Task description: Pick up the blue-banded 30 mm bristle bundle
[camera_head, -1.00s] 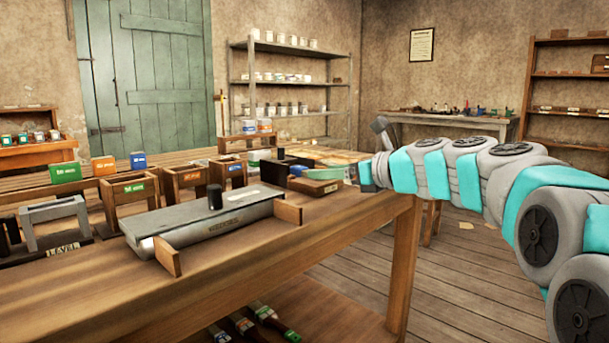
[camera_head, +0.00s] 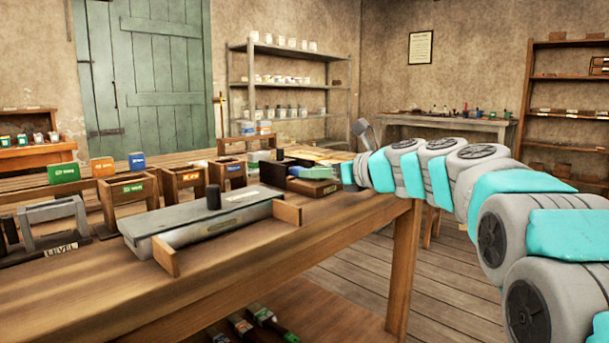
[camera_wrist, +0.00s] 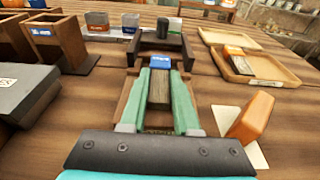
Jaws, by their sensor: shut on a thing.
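In the wrist view, two shallow wooden trays (camera_wrist: 288,80) lie to the right, with a bundle in the nearer one. An orange block (camera_wrist: 251,118) stands near my right finger. A blue-labelled wooden box (camera_wrist: 68,45) is at left. The bench (camera_head: 250,255) front is clear.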

